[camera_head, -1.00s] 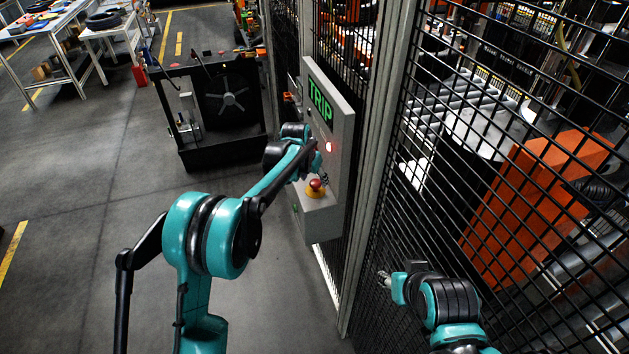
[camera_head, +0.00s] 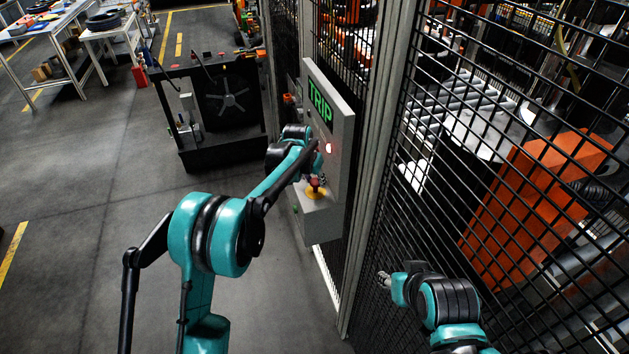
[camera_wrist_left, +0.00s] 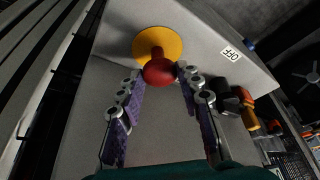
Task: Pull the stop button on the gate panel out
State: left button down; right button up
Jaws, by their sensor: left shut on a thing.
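The grey gate panel (camera_head: 343,125) shows green letters reading TRIP and a glowing red light (camera_head: 328,148). The red stop button (camera_head: 315,185) sits on its yellow round base (camera_head: 316,194) on the panel's lower ledge. In the left wrist view the button (camera_wrist_left: 159,71) stands in front of the yellow disc (camera_wrist_left: 163,42). My left gripper (camera_wrist_left: 157,77) has its fingertips on both sides of the red head and is shut on it. My right gripper (camera_head: 384,279) is beside the mesh fence, away from the panel; its jaws are too small to read.
The black mesh fence (camera_head: 440,200) and grey post (camera_head: 372,150) stand right of the panel. An orange machine (camera_head: 540,200) is behind the mesh. A dark cart with a fan (camera_head: 228,101) stands beyond my left arm. An OFF label (camera_wrist_left: 231,54) is beside the button.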

pick_arm(q)
jog(key=c, duration=1)
grip_release()
jog(key=shift+r, duration=0.1)
jog(key=shift+c, duration=0.2)
jog(key=v, duration=1.2)
